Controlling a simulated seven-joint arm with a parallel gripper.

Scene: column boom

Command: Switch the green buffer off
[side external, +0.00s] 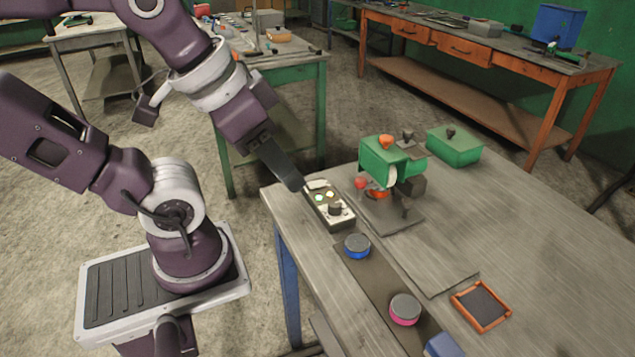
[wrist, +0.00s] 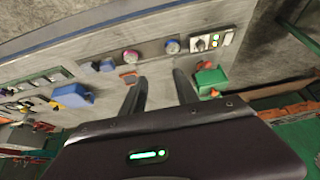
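The green buffer (side external: 378,158) is a small green machine with a pale wheel, an orange knob on top and a red ball at its left, on a grey plate on the bench. It also shows in the wrist view (wrist: 208,78), right of my fingers. A control box (side external: 328,204) stands left of it, with lit green and pale buttons and a dark knob; the wrist view shows it too (wrist: 211,41). I cannot tell the switch's state. My gripper (wrist: 160,80) is open and empty, fingers apart. In the side view its dark finger reaches down near the control box's far end, above the bench.
On the bench are a blue puck (side external: 357,246), a pink puck (side external: 405,309), an orange-framed tray (side external: 480,306), a blue block (side external: 443,346) and a green box with a dark knob (side external: 455,147). The bench's right side is clear. Other workbenches stand behind.

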